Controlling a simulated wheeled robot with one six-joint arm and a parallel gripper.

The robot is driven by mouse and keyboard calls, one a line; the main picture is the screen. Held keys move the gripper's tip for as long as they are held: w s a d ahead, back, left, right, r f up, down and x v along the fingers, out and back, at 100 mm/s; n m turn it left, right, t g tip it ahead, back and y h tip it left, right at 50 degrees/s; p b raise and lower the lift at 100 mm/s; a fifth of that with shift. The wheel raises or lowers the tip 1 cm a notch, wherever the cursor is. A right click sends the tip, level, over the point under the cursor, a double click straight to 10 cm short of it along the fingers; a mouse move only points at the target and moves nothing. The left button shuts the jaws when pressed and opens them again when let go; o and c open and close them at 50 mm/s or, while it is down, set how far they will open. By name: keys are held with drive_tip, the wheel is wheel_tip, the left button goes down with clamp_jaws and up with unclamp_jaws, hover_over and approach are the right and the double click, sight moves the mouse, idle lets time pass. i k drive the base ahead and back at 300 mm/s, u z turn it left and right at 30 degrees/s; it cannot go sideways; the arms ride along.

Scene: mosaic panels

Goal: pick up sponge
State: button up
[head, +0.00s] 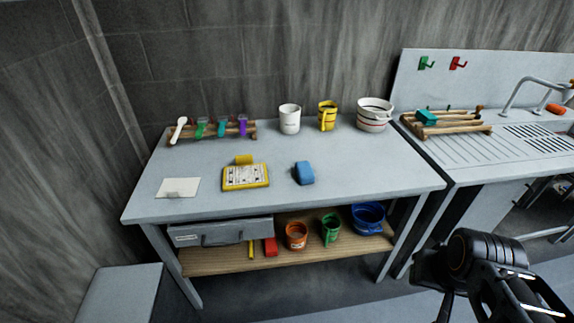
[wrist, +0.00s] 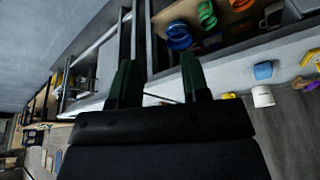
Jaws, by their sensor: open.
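A blue rounded block (head: 304,173), which looks like the sponge, lies on the grey worktop (head: 350,185) right of the yellow board. It also shows in the wrist view (wrist: 263,70), at the right. My gripper (wrist: 158,75) is open, with its two dark fingers apart and nothing between them. In the head view my dark arm is at the bottom right, in front of the bench and well apart from the block.
A yellow board (head: 245,177), white card (head: 178,188), white mug (head: 289,119), yellow mug (head: 327,116) and striped bowl (head: 373,114) stand on the worktop. A lower shelf (head: 215,262) holds cups. A sink counter (head: 500,150) adjoins at right. The worktop's front right is clear.

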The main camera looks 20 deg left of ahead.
sight(304, 172)
drive_tip(key=u, duration=0.85)
drive_tip(key=i, duration=0.85)
drive_tip(key=u, duration=0.9)
